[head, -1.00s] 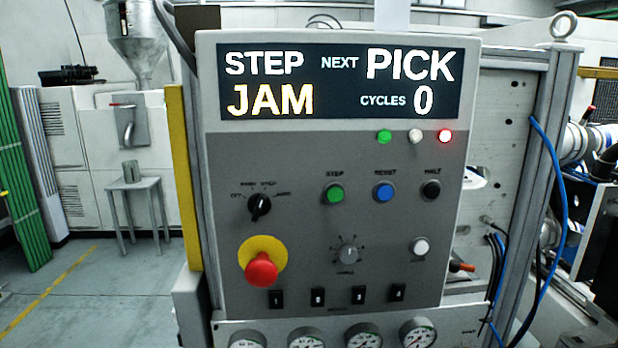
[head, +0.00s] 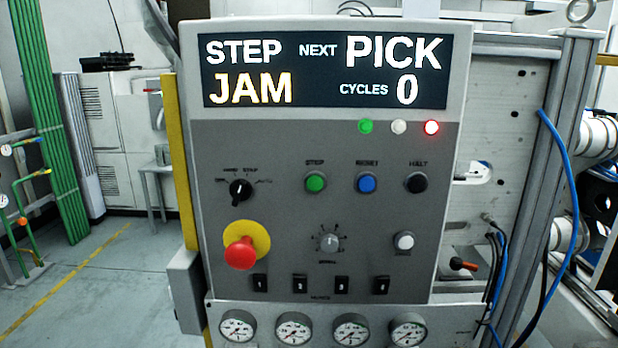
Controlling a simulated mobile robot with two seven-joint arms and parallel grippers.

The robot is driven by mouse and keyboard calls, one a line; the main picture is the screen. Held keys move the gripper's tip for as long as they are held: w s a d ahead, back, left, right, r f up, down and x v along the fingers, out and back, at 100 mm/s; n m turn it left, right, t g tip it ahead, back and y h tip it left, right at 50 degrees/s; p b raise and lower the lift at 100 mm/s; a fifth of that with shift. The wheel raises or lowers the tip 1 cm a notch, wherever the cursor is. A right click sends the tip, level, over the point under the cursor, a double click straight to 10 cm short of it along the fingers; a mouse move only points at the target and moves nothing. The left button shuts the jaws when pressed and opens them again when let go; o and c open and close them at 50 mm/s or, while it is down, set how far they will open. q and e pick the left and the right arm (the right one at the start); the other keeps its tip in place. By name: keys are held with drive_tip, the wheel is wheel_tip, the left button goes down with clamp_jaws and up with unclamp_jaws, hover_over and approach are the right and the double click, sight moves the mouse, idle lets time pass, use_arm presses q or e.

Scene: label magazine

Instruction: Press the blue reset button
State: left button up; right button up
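The blue reset button (head: 366,183) sits on the grey control panel (head: 300,215), under the label RESET. A green STEP button (head: 315,182) is to its left and a black HALT button (head: 416,182) to its right. The display (head: 325,71) at the top of the panel reads STEP, NEXT PICK, JAM and CYCLES 0. Above the buttons, the red lamp (head: 431,127) looks lit. Neither of my grippers is in the head view.
A red emergency stop (head: 240,252) on a yellow base juts from the panel's lower left. A black selector (head: 240,189), a grey knob (head: 329,242) and a white button (head: 404,241) are nearby. Gauges (head: 294,328) line the bottom. A blue hose (head: 566,200) hangs at right.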

clamp_jaws()
idle(1.5)
